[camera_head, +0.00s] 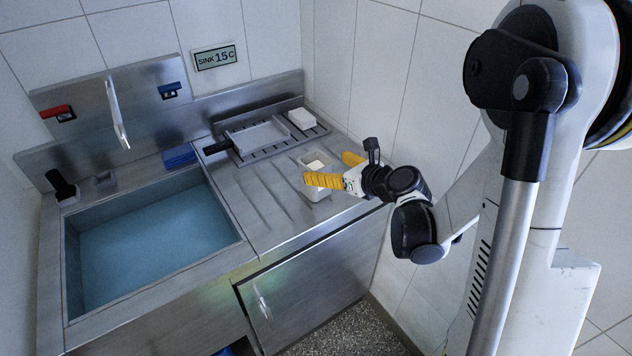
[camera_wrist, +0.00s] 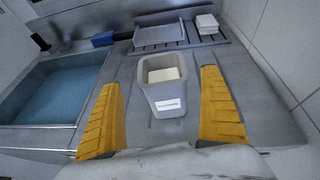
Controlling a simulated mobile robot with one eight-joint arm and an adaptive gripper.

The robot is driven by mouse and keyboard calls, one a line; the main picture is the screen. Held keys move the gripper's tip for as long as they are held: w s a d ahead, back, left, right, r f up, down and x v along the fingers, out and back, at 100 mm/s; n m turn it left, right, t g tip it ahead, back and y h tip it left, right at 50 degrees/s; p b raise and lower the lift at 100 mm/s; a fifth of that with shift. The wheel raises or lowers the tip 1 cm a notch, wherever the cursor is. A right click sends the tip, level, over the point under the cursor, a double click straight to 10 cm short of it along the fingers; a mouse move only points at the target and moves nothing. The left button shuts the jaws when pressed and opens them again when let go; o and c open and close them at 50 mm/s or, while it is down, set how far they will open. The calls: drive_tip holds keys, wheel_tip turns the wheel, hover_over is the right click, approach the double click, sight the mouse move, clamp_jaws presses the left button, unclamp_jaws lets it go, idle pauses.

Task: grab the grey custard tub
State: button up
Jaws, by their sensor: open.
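The grey custard tub (camera_wrist: 166,97) stands upright on the metal drainboard, with a white label on its front and a pale cream block or filling inside. In the head view the tub (camera_head: 318,191) is partly hidden behind a yellow finger. My gripper (camera_wrist: 165,108) is open, with one yellow finger to the left of the tub and one to the right. There is a visible gap on each side in the wrist view. In the head view my gripper (camera_head: 338,170) is low over the drainboard at the tub.
A water-filled sink (camera_head: 150,240) lies to the left. Behind the tub are a rack with a grey tray (camera_head: 258,136) and a white block (camera_head: 302,119). A blue item (camera_head: 180,157) sits at the sink's back edge. The tiled wall is close on the right.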

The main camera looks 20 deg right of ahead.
sight(309, 160)
drive_tip(key=b+x, duration=0.2)
drive_tip(key=x, duration=0.4)
drive_tip(key=shift+d, duration=0.15)
drive_tip(key=shift+r, duration=0.15)
drive_tip(key=c, duration=1.5)
